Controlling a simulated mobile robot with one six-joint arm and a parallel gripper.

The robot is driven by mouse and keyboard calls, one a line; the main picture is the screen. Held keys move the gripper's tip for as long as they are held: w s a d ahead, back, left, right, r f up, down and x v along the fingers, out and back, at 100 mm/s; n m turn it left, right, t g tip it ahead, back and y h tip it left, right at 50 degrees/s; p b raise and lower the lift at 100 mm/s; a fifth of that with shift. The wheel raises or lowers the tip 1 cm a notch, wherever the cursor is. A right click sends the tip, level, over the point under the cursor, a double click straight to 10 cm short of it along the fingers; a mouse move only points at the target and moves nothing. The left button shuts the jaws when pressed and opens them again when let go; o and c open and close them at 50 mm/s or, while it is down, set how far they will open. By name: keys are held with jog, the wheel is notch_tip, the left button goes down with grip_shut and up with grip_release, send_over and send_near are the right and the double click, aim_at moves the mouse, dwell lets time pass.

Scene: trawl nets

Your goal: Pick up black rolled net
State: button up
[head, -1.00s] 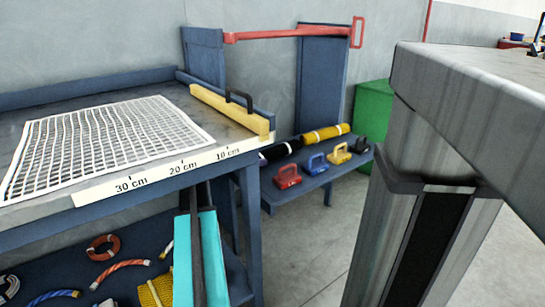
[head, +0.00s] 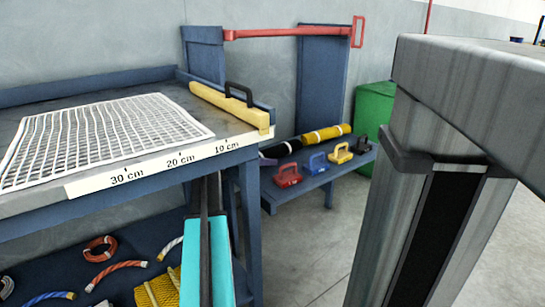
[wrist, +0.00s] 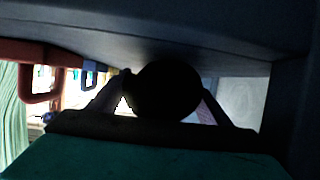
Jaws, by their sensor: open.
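The black rolled net (head: 278,150), with a white band, lies on the low bench behind the workbench in the head view. Its near end is partly hidden by the workbench. In the wrist view a dark round shape (wrist: 168,92), which looks like the end of this roll, fills the middle. My gripper (wrist: 167,86) shows as two fingers, one on each side of that shape. The jaws are open, and whether they touch it is too dark to tell. In the head view the gripper's fingers are hidden behind the workbench; my teal arm part (head: 219,262) shows below.
A yellow rolled net (head: 322,134) lies beside it. Red (head: 288,175), blue (head: 317,165) and yellow (head: 340,154) handled blocks stand along the bench front. The workbench (head: 245,140) overhangs at left. A green bin (head: 375,105) stands behind. Floor right of the bench is clear.

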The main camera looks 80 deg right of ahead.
aim_at(265, 149)
jog(key=c, duration=1.6)
jog(key=shift+o, duration=0.2)
jog(key=shift+r, duration=0.15)
jog(key=shift+r+p, duration=1.1)
jog(key=shift+r, duration=0.4)
jog(key=shift+r+p, duration=0.35)
jog(key=shift+r, duration=0.15)
jog(key=w+a+p, duration=0.5)
jog(key=w+a, duration=0.7)
jog(key=a, duration=0.1)
jog(key=shift+w+f, duration=0.25)
jog(key=shift+f, duration=0.1)
